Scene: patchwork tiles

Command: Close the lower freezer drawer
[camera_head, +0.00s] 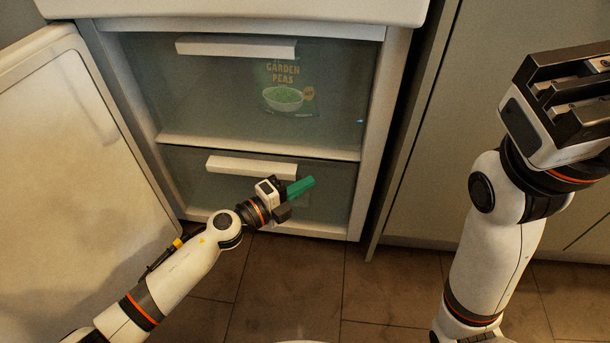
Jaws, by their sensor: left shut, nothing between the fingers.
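The lower freezer drawer (328,204) has a translucent front and a white handle bar (250,168). Its front looks about level with the drawer above, and no gap shows. My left gripper (300,187) is in front of the lower drawer, below and right of its handle, with green fingertips shut and empty. I cannot tell whether it touches the drawer front. The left arm hides part of the drawer's lower left. My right gripper (570,92) is raised at the right, away from the freezer; I cannot tell whether its fingers are open.
The upper drawer (190,95) has a white handle (236,47) and shows a garden peas bag (288,90) behind its front. The freezer door (70,160) stands open at the left. A cabinet panel (450,120) is at the right. The tiled floor (300,290) is bare.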

